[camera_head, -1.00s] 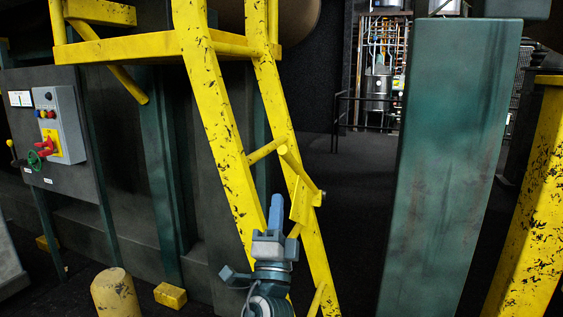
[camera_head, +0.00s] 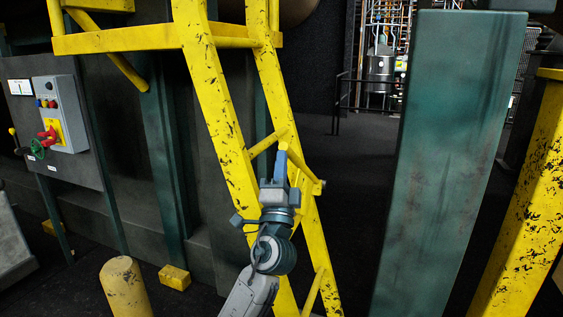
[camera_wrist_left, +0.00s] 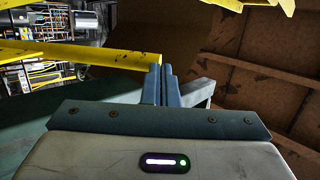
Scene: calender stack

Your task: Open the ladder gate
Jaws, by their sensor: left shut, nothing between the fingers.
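The yellow ladder (camera_head: 217,110) with chipped paint stands in the middle of the head view, its two rails slanting down to the right. A short yellow bar, apparently the ladder gate (camera_head: 310,178), shows between and beside the rails, partly hidden behind my left gripper. My left gripper (camera_head: 281,162) points up in front of the ladder, its blue fingers shut and empty. In the left wrist view the shut fingers (camera_wrist_left: 161,82) overlap the end of a yellow bar (camera_wrist_left: 95,54); I cannot tell whether they touch it. My right gripper is not in view.
A green column (camera_head: 440,160) stands right of the ladder, with a yellow post (camera_head: 530,200) beyond it. A control box (camera_head: 61,113) is on the left. A yellow bollard (camera_head: 124,288) and yellow block (camera_head: 174,277) are low on the left. Dark floor is open behind the ladder.

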